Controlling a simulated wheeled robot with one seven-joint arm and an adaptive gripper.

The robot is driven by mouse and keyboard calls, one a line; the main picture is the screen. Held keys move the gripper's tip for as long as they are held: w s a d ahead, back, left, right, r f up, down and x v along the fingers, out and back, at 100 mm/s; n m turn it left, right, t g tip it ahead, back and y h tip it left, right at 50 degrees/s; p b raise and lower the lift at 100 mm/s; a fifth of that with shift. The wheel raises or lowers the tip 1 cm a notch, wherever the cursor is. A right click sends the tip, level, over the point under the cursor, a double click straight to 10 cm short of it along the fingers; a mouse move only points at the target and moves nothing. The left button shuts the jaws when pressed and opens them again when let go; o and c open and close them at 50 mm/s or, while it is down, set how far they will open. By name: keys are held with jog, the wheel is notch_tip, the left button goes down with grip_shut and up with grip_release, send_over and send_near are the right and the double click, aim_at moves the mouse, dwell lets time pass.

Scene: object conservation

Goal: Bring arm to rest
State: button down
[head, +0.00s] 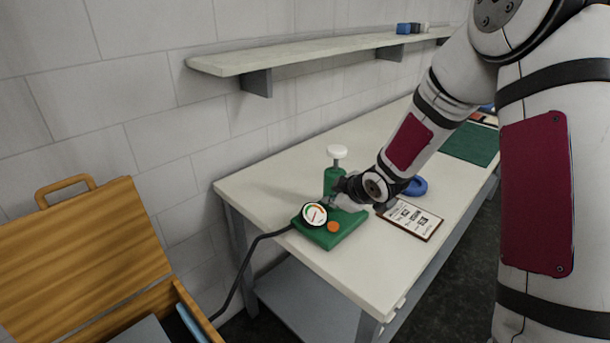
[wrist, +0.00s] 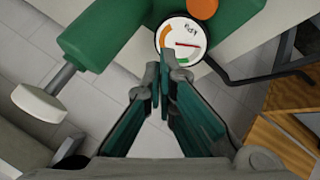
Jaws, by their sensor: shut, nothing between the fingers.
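My gripper (wrist: 163,75) is shut and empty, its fingertips together just in front of the gauge's dial in the wrist view. In the head view my arm reaches over the table, and my gripper (head: 338,201) is beside the green device (head: 327,239). The device has a round dial gauge (head: 314,215), an orange button (head: 333,227) and a green post with a white knob (head: 337,152). The dial (wrist: 181,40) and the white knob (wrist: 41,102) also show in the wrist view. I cannot tell whether the fingers touch the device.
The white table (head: 270,179) carries a clipboard (head: 411,217), a blue ring (head: 416,187) and a green mat (head: 470,144). A shelf (head: 300,53) is fixed to the wall above. A black hose (head: 243,268) runs from the device towards an open wooden case (head: 85,262) at the lower left.

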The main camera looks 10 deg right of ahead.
jog(key=s+d+r+m+g+h, duration=0.1)
jog(key=s+d+r+m+h, duration=0.15)
jog(key=s+r, duration=0.45)
jog(key=s+d+r+m+h, duration=0.25)
jog(key=s+r, duration=0.25)
jog(key=r, duration=0.4)
jog(key=s+a+r+m+g+y, duration=0.1)
jog(key=s+a+r+m, duration=0.1)
jog(key=s, duration=0.9)
jog(key=s+a+r+m+g+y, duration=0.1)
jog(key=s+r+m, duration=0.3)
jog(key=s, duration=0.8)
jog(key=shift+s+a+m, duration=0.3)
jog(key=shift+a+m, duration=0.35)
jog(key=shift+m, duration=0.15)
jog(key=shift+r, duration=0.1)
